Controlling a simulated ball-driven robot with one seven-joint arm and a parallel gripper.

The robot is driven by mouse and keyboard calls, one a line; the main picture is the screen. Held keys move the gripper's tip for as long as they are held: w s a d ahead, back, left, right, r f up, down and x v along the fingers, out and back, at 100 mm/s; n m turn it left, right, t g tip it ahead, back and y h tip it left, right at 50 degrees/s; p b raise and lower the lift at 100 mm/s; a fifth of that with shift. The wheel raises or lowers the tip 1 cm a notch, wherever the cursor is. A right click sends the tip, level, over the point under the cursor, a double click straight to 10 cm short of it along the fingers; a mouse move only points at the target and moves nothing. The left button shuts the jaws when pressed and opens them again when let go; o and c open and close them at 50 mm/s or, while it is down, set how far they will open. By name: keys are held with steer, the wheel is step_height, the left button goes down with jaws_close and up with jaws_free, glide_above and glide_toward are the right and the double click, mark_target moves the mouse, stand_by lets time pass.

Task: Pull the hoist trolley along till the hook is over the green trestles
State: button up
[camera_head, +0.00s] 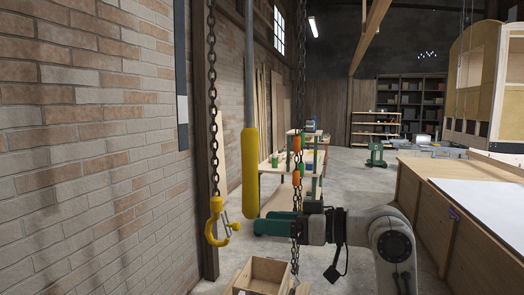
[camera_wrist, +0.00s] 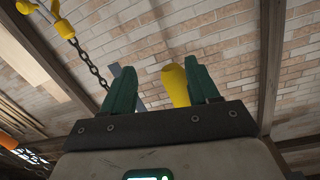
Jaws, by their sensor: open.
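The yellow hook (camera_head: 218,225) hangs on a dark chain in front of the brick wall, at left in the head view. It also shows at the upper left of the wrist view (camera_wrist: 63,28). A grey pole with a thick yellow grip (camera_head: 250,170) hangs just right of the hook. My gripper (camera_head: 258,226) is open, its green fingers at the grip's lower end. In the wrist view the yellow grip (camera_wrist: 175,86) shows between the fingers, nearer the right one; contact cannot be told. A green stand (camera_head: 376,155) is farther back; I cannot tell whether it is the trestles. The trolley is out of view.
A second chain with orange parts (camera_head: 296,172) hangs beside my arm. A wooden box (camera_head: 262,275) is below my gripper. A wooden bench (camera_head: 430,205) with a white top stands at right. A shelf unit (camera_head: 310,155) is behind. Floor between is clear.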

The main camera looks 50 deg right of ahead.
mark_target(250, 153)
steer(key=s+d+r+n+t+y+p, duration=0.1)
steer(key=s+r+n+p, duration=0.15)
steer(key=r, duration=0.45)
steer(key=s+d+r+n+p, duration=0.1)
steer(key=s+r, duration=0.2)
steer(key=r, duration=0.4)
steer(key=shift+m, duration=0.25)
steer(key=p+x, duration=0.1)
steer(key=x, duration=0.2)
steer(key=p+x, duration=0.1)
steer(key=x, duration=0.3)
steer(key=p+x, duration=0.1)
steer(key=x, duration=0.2)
steer(key=shift+w+a, duration=0.25)
steer(key=shift+a, duration=0.2)
steer(key=shift+c, duration=0.2)
jaws_close()
